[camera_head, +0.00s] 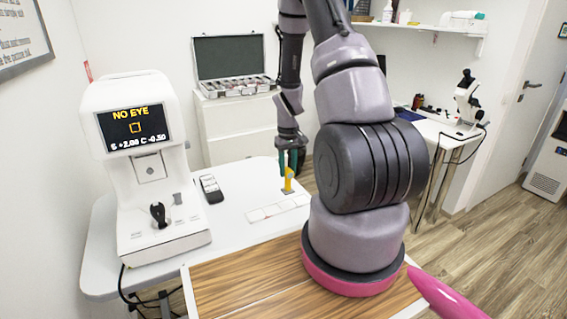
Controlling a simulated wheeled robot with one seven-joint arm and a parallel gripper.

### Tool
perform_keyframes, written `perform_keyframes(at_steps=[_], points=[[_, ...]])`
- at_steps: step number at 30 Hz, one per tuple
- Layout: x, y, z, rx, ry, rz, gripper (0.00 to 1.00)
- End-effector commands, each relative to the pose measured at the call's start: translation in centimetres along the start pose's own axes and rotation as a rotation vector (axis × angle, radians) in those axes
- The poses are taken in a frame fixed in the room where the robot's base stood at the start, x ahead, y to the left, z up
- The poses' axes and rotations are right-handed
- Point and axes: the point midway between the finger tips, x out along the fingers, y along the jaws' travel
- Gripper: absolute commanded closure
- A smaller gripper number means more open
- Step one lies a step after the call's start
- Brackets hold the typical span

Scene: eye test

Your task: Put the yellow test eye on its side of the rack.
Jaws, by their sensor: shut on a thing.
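The yellow test eye (288,178) is a small upright yellow piece with a greyish foot, over the white table. My gripper (291,163) points down from above with its dark green fingers shut on the yellow test eye's upper part. Whether its foot touches the surface, I cannot tell. A low white strip with several sections (277,208), likely the rack, lies on the table just in front of the eye. Markings on its sides are too small to read.
A white instrument (138,215) stands at left; its screen (134,126) reads "NO EYE", "S +2.00 C -0.50", with a yellow square outline. A dark handheld device (211,188) lies on the white table (235,230). An open lens case (232,85) stands behind. Table between device and strip is clear.

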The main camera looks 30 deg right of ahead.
Motion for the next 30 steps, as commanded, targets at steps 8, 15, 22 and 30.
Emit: perform_keyframes(at_steps=[8,15,22,30], points=[[1.7,0.0,0.0,0.001,-0.002,-0.001,0.9],[3.3,0.0,0.0,0.0,-0.002,0.0,0.9],[4.4,-0.1,0.0,0.0,-0.001,0.0,0.9],[4.7,0.0,0.0,0.001,0.001,0.0,0.9]])
